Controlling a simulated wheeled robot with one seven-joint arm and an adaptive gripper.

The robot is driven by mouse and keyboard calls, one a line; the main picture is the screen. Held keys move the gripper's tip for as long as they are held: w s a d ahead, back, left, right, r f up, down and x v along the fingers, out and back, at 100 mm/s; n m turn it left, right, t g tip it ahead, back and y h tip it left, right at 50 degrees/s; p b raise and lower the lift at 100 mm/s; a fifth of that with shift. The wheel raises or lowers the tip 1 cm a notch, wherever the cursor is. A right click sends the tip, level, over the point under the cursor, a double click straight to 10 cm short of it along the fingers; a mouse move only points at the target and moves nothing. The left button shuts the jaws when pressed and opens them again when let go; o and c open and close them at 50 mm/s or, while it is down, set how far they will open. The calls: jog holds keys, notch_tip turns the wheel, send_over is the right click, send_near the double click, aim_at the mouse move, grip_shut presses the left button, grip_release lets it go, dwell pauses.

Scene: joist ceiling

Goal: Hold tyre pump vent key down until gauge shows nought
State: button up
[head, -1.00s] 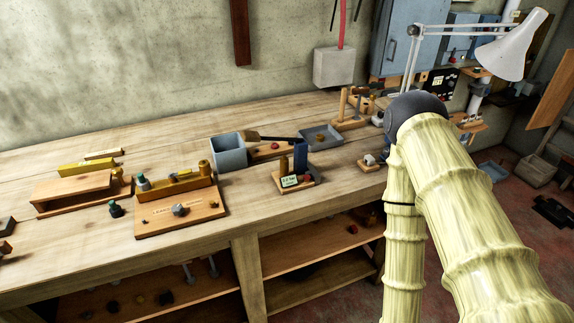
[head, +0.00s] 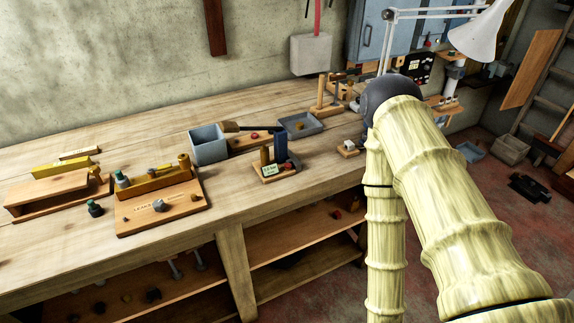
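A small wooden board on the bench appears to be the tyre pump (head: 282,149), with an upright blue cylinder and a brass-coloured post. A pale green gauge display (head: 270,170) sits at its front; its digits are too small to read surely. A red part (head: 288,166), possibly the vent key, lies at the right of the board beside a dark round piece. My bamboo-like arm stands to the right of the pump. My gripper is out of view, and nothing is seen touching the pump.
A blue-grey bin (head: 208,146) and a shallow grey tray (head: 299,126) stand behind the pump. A wooden fixture board (head: 159,207) lies to the left. A small block (head: 347,149) sits between pump and arm. The bench front (head: 240,210) is clear.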

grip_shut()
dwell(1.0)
